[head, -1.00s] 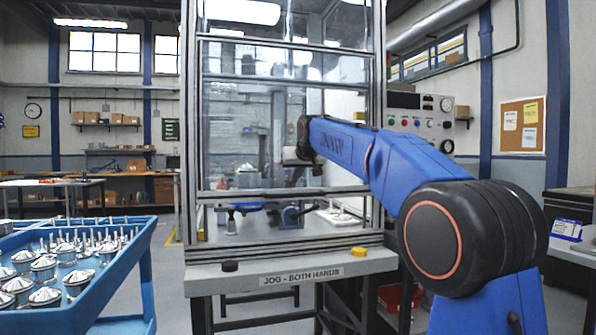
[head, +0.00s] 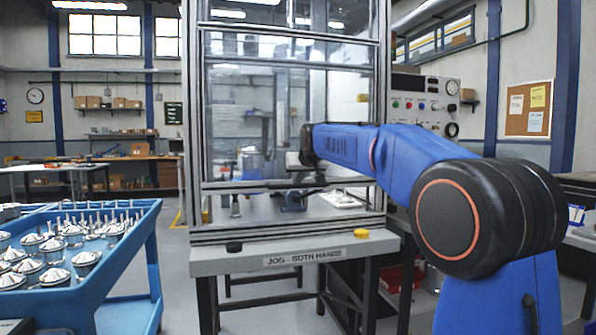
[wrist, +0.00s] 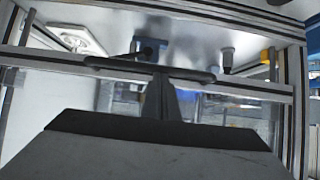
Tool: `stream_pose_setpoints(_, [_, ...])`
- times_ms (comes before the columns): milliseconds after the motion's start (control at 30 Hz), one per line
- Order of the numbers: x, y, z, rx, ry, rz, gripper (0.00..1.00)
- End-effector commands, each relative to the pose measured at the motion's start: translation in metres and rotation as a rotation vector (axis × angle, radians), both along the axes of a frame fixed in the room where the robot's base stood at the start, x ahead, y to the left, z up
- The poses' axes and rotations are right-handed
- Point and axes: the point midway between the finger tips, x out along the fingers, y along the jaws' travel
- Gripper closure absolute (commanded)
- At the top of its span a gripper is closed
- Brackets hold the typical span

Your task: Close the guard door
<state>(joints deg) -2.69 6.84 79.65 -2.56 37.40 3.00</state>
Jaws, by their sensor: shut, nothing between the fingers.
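The guard door is a clear pane in a metal frame, and its bottom rail (head: 232,187) crosses the front of the enclosure in the head view. A gap remains between that rail and the sill (head: 290,232), so the door is partly open. A dark bar handle (wrist: 110,64) runs along the rail in the wrist view. My gripper (wrist: 158,84) is shut and empty, with its tip at the middle of the handle; I cannot tell whether they touch. In the head view my arm hides part of the door's right side.
A blue cart (head: 135,243) with several machined parts stands at the left. The bench front carries a black button (head: 234,247) and a yellow button (head: 361,234). A control panel (head: 425,95) stands right of the enclosure. A blue fixture (wrist: 150,48) sits inside.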

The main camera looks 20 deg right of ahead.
Motion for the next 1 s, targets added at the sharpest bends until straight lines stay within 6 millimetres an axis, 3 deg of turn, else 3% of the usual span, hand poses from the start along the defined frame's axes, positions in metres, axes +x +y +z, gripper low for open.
stream_pose_setpoints(33, [0.0, 0.0, -0.021, 0.0, 0.013, 0.0, 1.0])
stream_pose_setpoints(200, [0.001, 0.0, -0.068, 0.0, 0.01, 0.0, 1.0])
stream_pose_setpoints(400, [0.001, 0.0, -0.104, 0.0, 0.006, 0.0, 1.0])
stream_pose_setpoints(800, [0.001, 0.0, -0.115, 0.0, 0.011, 0.0, 1.0])
stream_pose_setpoints(1000, [-0.001, 0.0, -0.109, 0.0, 0.011, 0.0, 1.0])
